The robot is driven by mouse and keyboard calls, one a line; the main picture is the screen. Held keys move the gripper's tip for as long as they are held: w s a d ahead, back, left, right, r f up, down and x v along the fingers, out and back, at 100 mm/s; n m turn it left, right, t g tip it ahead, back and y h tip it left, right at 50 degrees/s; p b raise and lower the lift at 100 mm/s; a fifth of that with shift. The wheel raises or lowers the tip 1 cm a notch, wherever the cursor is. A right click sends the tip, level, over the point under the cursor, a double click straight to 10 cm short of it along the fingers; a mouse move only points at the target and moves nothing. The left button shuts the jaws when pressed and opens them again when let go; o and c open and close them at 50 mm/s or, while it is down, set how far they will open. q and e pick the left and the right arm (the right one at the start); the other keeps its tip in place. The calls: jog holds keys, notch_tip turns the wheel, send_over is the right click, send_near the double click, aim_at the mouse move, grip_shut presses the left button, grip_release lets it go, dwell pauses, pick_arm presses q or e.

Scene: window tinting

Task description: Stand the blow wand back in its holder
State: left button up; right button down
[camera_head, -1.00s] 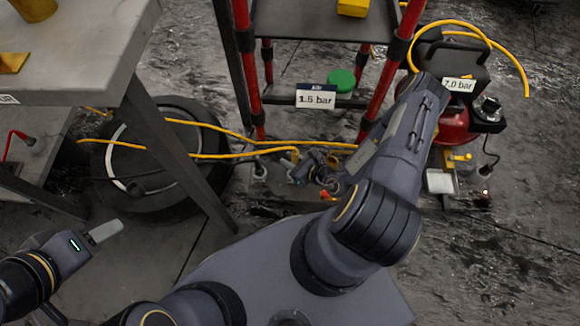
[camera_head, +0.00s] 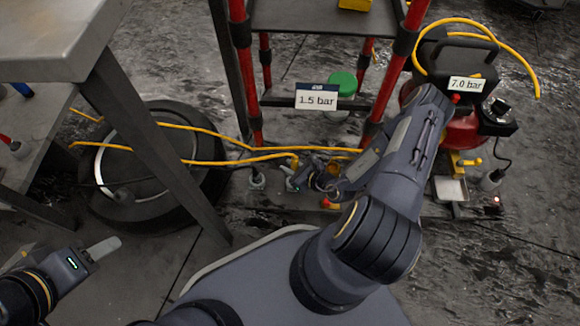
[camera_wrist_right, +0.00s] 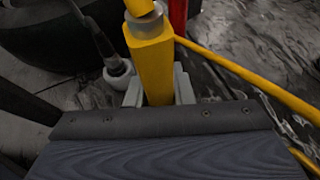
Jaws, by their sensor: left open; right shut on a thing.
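The blow wand (camera_wrist_right: 152,68), a yellow shaft with a grey collar, stands nearly upright between my right gripper's fingers (camera_wrist_right: 157,92) in the right wrist view. In the head view my right gripper (camera_head: 308,178) is low beside the red rack, partly hidden by my forearm; little of the wand can be told there. My left gripper (camera_head: 92,255) is open and empty at the lower left. A pale cup (camera_wrist_right: 117,72) with a dark rod is left of the wand in the wrist view; I cannot tell whether it is the holder.
A tyre (camera_head: 200,190) lies behind the workbench leg (camera_head: 135,135). Yellow hoses (camera_head: 215,158) cross the floor. A red rack (camera_head: 247,80) carries a 1.5 bar sign (camera_head: 317,97). A red compressor (camera_head: 460,130) with a 7.0 bar sign stands right. Bare floor lies at far right.

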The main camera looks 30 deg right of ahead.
jog(key=c, duration=1.3)
grip_release()
jog(key=shift+o, duration=0.2)
